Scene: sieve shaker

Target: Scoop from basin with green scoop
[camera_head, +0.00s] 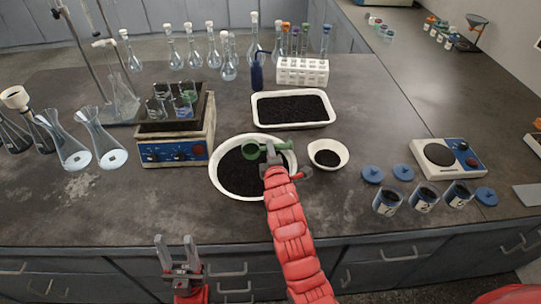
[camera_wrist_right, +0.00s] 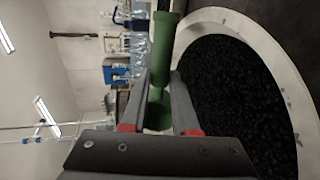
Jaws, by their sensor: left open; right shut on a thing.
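A white round basin (camera_head: 216,184) filled with dark granules stands at the middle of the bench. The green scoop (camera_head: 252,150) is over the basin's upper part, with its handle toward the right. My right gripper (camera_head: 273,160) is shut on the scoop's handle above the basin's right side. In the right wrist view the green scoop (camera_wrist_right: 163,50) sits between the fingers, beside the basin's white rim (camera_wrist_right: 240,22). I cannot tell whether the scoop touches the granules. My left gripper (camera_head: 178,252) is open and empty, in front of the bench's front edge, away from the basin.
A small white bowl (camera_head: 340,149) with dark material stands right of the basin. A white tray (camera_head: 258,112) of granules is behind. A shaker with beakers (camera_head: 172,148) stands to the left.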

